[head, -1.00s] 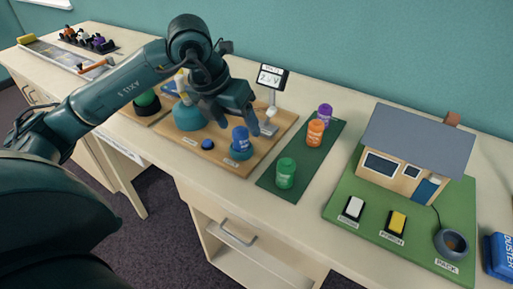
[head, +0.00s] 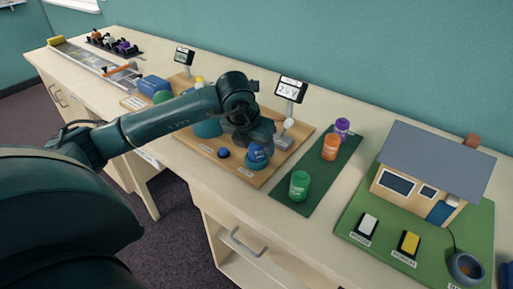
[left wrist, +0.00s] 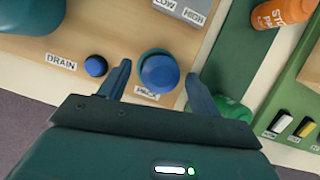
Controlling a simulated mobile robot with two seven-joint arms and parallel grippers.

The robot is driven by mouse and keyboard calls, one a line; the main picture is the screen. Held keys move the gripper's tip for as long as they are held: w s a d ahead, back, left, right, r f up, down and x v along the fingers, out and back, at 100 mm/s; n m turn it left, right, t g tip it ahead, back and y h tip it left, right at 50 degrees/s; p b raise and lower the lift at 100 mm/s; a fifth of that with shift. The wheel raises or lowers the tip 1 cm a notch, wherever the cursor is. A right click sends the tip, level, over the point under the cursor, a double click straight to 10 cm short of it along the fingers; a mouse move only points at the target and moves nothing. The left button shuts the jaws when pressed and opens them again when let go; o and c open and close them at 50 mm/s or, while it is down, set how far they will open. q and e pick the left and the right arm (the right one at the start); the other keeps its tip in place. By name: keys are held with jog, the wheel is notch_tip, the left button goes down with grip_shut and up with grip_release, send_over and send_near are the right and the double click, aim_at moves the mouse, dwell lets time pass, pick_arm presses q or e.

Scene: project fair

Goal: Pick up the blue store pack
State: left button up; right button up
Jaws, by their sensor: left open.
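The blue store pack (head: 257,156) stands in a teal round holder at the front of a wooden board (head: 262,181). In the left wrist view the gripper (left wrist: 158,70) is open, with one finger on each side of the pack and a gap visible on both sides. My right gripper is not in view.
A green pack (head: 299,186), an orange pack (head: 331,146) and a purple pack (head: 342,128) stand on a dark green mat to the right. A blue button (head: 223,153) sits left of the pack. A display (head: 291,90) stands behind; a model house (head: 428,175) is farther right.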

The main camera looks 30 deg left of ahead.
pick_arm(q)
jog(key=shift+x, duration=0.95)
jog(key=shift+c, duration=0.2)
jog(key=c, duration=1.1)
jog(key=shift+r, duration=0.15)
